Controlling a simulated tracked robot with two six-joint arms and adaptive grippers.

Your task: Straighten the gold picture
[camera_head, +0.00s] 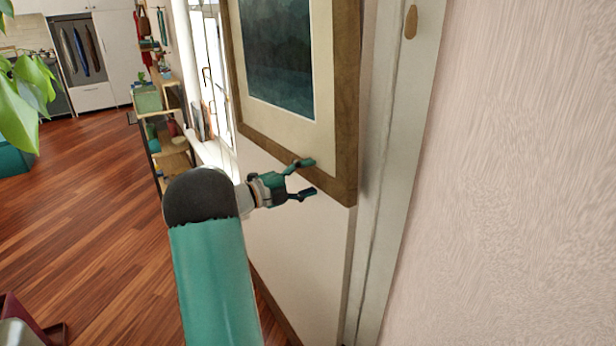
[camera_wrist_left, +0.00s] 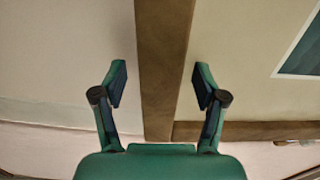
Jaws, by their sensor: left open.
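The gold picture (camera_head: 346,120) hangs on the wall, with a brownish-gold frame, cream mat and dark teal print. Its top is cut off in the head view, and I cannot tell its exact tilt. My left gripper (camera_head: 311,177) is open at the frame's lower edge, near the lower right corner. In the left wrist view, the open left gripper (camera_wrist_left: 160,85) has one finger on each side of a frame bar (camera_wrist_left: 163,60). Gaps show between both fingers and the bar. A corner of the frame shows just beyond the palm. My right gripper is not in view.
A white door or window trim (camera_head: 397,140) runs just right of the picture, beside bare pinkish wall (camera_head: 520,170). A shelf (camera_head: 172,160) with objects stands further back at left. Green plant leaves (camera_head: 22,105) hang at far left. The wooden floor (camera_head: 95,215) is largely clear.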

